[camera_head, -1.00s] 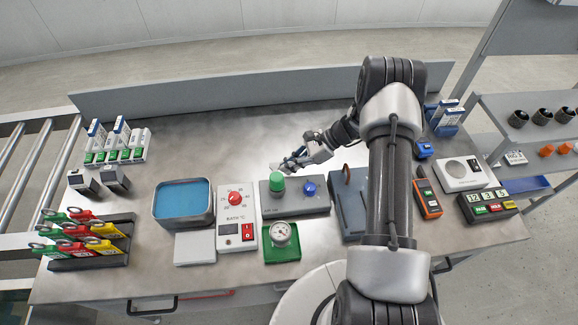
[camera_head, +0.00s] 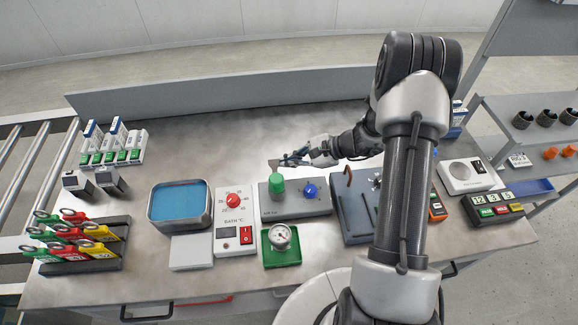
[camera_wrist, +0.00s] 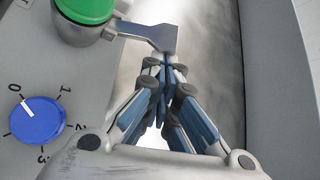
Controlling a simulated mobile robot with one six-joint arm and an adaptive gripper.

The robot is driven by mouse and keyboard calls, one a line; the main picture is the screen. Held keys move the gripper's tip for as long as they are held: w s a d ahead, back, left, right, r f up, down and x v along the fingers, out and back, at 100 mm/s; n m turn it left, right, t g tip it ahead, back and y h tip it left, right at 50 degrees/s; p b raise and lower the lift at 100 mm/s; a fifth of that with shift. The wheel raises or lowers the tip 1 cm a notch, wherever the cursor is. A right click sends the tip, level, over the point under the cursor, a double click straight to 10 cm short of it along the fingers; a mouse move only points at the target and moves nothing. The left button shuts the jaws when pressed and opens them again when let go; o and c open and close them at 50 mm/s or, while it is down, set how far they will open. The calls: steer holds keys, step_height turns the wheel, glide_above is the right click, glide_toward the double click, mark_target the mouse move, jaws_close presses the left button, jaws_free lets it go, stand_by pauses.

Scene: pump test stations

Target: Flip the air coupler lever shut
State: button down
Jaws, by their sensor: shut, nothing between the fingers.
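The air coupler is a grey box (camera_head: 295,206) with a green cap (camera_head: 277,184) and a blue knob (camera_head: 310,191) on top. In the wrist view the green cap (camera_wrist: 85,8) is at the top left and the blue knob (camera_wrist: 37,120) at the lower left. A grey metal lever (camera_wrist: 150,34) sticks out sideways from under the green cap and ends in a flat plate. My gripper (camera_wrist: 167,62) is shut and empty, its fingertips right by the lever's plate; I cannot tell whether they touch. In the head view my gripper (camera_head: 283,162) is behind the box.
A bath controller (camera_head: 234,215) and a water tray (camera_head: 180,205) stand left of the coupler box. A gauge on a green base (camera_head: 281,245) is in front. A dark blue-grey fixture (camera_head: 353,215) stands to the right. The bench behind is mostly clear.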

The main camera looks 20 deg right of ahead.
steer(key=shift+s+a+r, duration=0.1)
steer(key=shift+s+r, duration=0.15)
steer(key=shift+r, duration=0.25)
steer(key=shift+s+r, duration=0.2)
steer(key=shift+r, duration=0.3)
steer(key=shift+r+p, duration=0.35)
steer(key=shift+r, duration=0.45)
steer(key=shift+s, duration=0.1)
